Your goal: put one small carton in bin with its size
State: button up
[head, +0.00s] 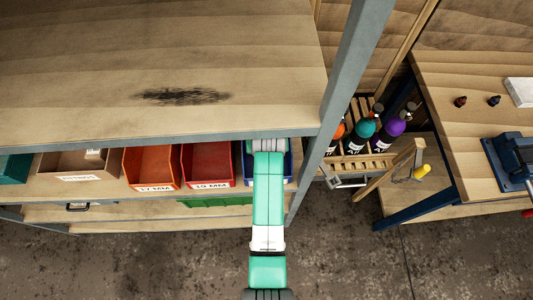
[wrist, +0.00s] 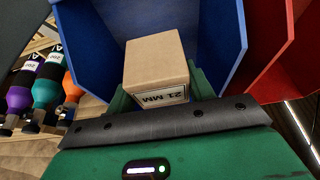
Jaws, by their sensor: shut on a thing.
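My gripper (wrist: 160,90) is shut on a small brown carton (wrist: 157,60). The label on the carton's near face reads "21 MM". The green fingers stand on either side of it. The carton is held at the opening of the blue bin (wrist: 212,40), whose walls rise behind it and to its right; whether it touches the bin floor I cannot tell. In the head view the blue bin (head: 288,165) is mostly hidden behind my arm, and its label and the carton do not show. The red bin (head: 207,160) left of it is labelled "19 MM".
An orange bin (head: 151,162) labelled "17 MM", a brown bin (head: 72,163) and a teal bin (head: 14,168) stand further left. An upper shelf (head: 170,60) overhangs the bins. A grey post (head: 345,80) stands right of the blue bin. Coloured bottles (head: 362,130) are beyond it.

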jog(key=shift+s+f, duration=0.35)
jog(key=shift+f, duration=0.3)
jog(key=shift+w+f, duration=0.15)
jog(key=shift+f, duration=0.2)
jog(key=shift+f+b, duration=0.45)
jog(key=shift+f, duration=1.55)
jog(key=shift+f, duration=0.15)
jog(key=o, duration=1)
